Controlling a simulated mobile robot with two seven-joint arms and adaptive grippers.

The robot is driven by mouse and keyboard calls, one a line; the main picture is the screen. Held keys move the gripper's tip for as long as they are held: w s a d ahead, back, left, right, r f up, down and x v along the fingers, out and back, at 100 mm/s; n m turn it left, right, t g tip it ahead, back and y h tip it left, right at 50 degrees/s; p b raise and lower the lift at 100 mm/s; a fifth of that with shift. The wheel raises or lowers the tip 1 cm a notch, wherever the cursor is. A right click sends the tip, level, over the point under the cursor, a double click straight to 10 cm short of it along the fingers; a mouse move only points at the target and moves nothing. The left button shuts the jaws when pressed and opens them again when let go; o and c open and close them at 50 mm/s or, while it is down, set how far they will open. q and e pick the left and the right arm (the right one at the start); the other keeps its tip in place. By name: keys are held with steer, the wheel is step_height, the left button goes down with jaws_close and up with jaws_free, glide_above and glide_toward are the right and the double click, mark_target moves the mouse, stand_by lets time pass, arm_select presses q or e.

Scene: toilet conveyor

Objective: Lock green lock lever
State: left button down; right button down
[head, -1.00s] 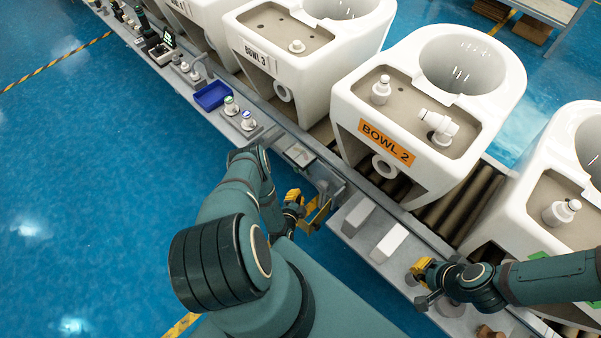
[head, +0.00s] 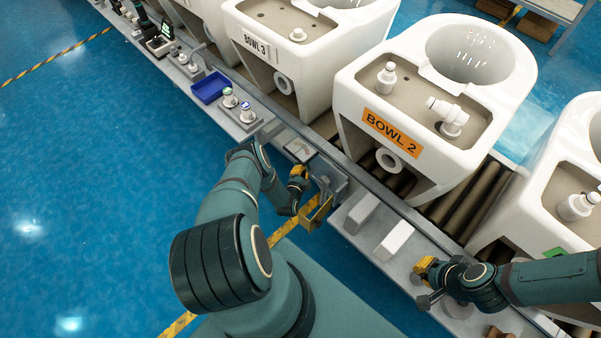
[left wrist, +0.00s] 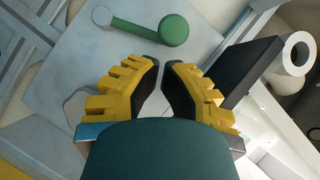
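The green round knob (left wrist: 174,30) of a lever shows at the top of the left wrist view. In the head view my left gripper (head: 300,174) is at the conveyor's near edge, and the green knob cannot be made out. My right gripper (head: 427,271) is by the ledge at right; its fingers are unclear.
White toilet bowls stand on the roller conveyor, one labelled BOWL 2 (head: 392,133). A yellow bracket (head: 318,213) is beside my left gripper. White blocks (head: 393,241) lie on the ledge. A blue tray (head: 210,88) is further left. Blue floor (head: 90,200) at left is clear.

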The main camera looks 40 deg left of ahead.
arm_select(q)
steer(key=shift+w+a+f, duration=0.2)
steer(key=shift+a+f, duration=0.15)
steer(key=shift+a, duration=0.25)
arm_select(e)
steer(key=shift+f, duration=0.35)
arm_select(q)
steer(key=shift+a+n+h, duration=0.3)
arm_select(e)
steer(key=shift+w+a+r, duration=0.3)
steer(key=shift+w+a, duration=0.35)
steer(key=shift+w, duration=0.15)
